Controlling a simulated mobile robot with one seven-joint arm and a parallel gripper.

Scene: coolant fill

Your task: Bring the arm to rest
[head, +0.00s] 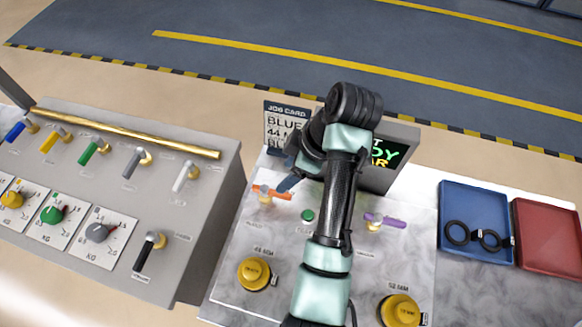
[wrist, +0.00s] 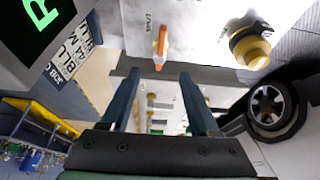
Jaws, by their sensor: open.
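My arm (head: 340,195) reaches over the grey-white panel and bends back at a dark elbow. My gripper (head: 288,184) is beside the orange lever (head: 270,193), left of the arm; the arm hides part of the gripper. In the wrist view, my gripper (wrist: 159,73) has its two dark blue fingers spread, with nothing between the tips. The orange lever also shows in the wrist view (wrist: 161,47), just past the fingertips; I cannot tell whether they touch.
A lit screen (head: 385,153) and job card (head: 283,125) stand behind the arm. A purple lever (head: 385,220), green button (head: 307,215) and yellow caps (head: 254,273) sit nearby. Blue (head: 474,205) and red (head: 545,232) trays lie right. A valve console (head: 215,240) is left.

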